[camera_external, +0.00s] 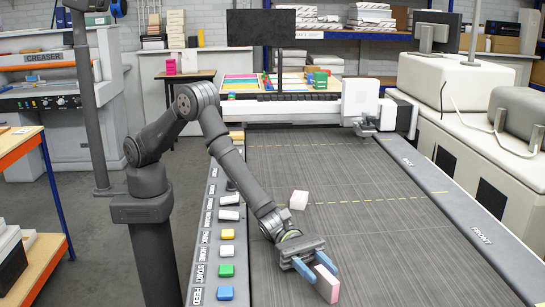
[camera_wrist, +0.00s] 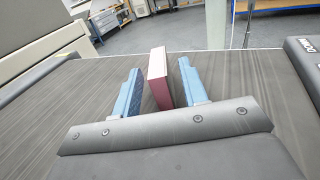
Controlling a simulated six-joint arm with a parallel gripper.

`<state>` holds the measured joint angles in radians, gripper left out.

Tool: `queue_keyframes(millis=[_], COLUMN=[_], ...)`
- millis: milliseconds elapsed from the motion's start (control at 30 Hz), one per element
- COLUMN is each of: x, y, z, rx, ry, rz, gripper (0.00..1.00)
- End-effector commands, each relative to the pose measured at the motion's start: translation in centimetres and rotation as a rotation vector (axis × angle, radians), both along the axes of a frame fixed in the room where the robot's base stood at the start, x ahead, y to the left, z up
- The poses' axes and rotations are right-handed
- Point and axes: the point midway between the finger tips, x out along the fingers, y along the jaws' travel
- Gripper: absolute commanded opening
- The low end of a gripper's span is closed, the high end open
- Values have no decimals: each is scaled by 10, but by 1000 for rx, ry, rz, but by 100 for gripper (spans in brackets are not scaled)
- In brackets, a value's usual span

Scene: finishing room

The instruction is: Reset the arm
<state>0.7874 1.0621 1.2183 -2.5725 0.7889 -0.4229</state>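My gripper (camera_external: 324,275) is low over the dark cutting bed (camera_external: 390,245), at the near end of my outstretched arm. Its two blue fingers are apart. A pink and white block (camera_external: 327,286) stands on edge between or just beyond the fingertips.
A second white and pink block (camera_external: 298,200) lies on the bed behind my gripper. A control strip with coloured buttons (camera_external: 226,270) runs along the bed's left edge. The bed's right half is clear.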

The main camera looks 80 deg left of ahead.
Motion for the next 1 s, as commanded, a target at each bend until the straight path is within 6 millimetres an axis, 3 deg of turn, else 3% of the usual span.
queue_keyframes(millis=[667,1000], x=[-42,-22], y=[105,55], z=[6,5], rx=[-4,-4], ry=[-4,-5], rz=[2,-1], gripper=[39,39])
